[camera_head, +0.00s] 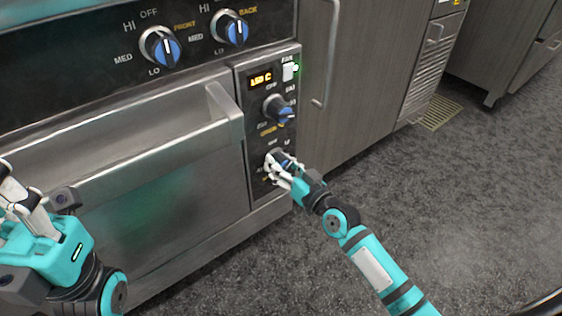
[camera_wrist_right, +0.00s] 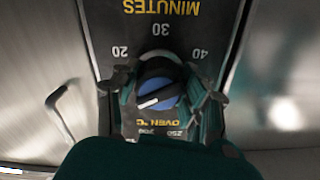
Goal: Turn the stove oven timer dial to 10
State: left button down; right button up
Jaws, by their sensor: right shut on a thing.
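The timer dial is the lower, blue-faced knob (camera_wrist_right: 160,92) on the oven's black control panel. In the right wrist view it has a white pointer line lying nearly level, slightly tilted. The marks 20, 30 and 40 and the word MINUTES show around it; the 10 mark is not visible. My right gripper (camera_head: 279,166) is shut on this dial, its fingers on either side of it, and covers much of it in the head view. My left gripper (camera_head: 22,197) is at the left edge, away from the panel; whether it is open is unclear.
Above the timer dial is the oven temperature dial (camera_head: 278,108), with a lit display (camera_head: 261,79) and a white switch (camera_head: 290,70) higher up. Two burner knobs (camera_head: 160,46) sit on the upper panel. The oven door handle (camera_head: 150,150) juts out at left. Floor is clear at right.

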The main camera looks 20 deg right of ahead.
jog(key=o, duration=1.2)
jog(key=v, duration=1.2)
